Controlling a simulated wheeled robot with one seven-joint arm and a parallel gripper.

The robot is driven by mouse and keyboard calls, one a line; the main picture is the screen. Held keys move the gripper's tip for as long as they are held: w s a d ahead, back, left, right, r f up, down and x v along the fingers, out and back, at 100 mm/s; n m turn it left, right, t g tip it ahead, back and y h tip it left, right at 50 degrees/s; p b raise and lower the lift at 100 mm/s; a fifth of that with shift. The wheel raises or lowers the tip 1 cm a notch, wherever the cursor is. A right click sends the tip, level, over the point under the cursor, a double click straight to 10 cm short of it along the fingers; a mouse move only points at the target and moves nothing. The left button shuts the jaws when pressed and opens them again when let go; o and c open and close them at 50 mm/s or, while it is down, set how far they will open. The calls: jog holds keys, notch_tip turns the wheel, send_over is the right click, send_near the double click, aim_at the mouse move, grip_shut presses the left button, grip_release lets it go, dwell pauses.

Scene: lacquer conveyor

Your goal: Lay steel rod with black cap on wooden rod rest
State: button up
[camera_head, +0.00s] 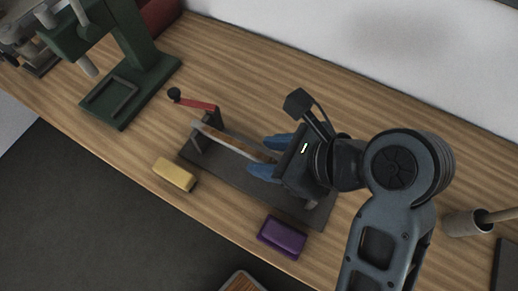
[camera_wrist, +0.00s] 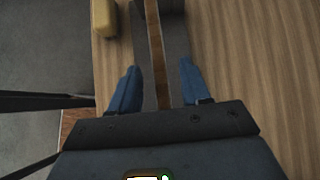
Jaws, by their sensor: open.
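My gripper (camera_head: 259,155) is open, its two blue fingers on either side of a long brown bar (camera_head: 236,143) with a pale edge. In the wrist view the bar (camera_wrist: 155,45) runs between the fingers, with gaps on both sides. The bar lies along a dark grey stand (camera_head: 225,176) with an upright at its left end; its right end is hidden by my gripper. I cannot make out a steel rod with a black cap. A brown wooden piece with a pale border (camera_head: 243,283), cut off at the bottom edge, may be the rod rest; I cannot tell.
A red crank with a black knob (camera_head: 198,103) sits at the stand's left end. A yellow block (camera_head: 174,174) and a purple block (camera_head: 282,237) lie along the bench's front. A green press (camera_head: 130,85) stands left. A cup (camera_head: 462,223) stands right. Bare bench lies behind the stand.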

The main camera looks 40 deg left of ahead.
jog(key=shift+f, duration=0.1)
grip_shut()
dwell(0.4)
jog(key=shift+a, duration=0.1)
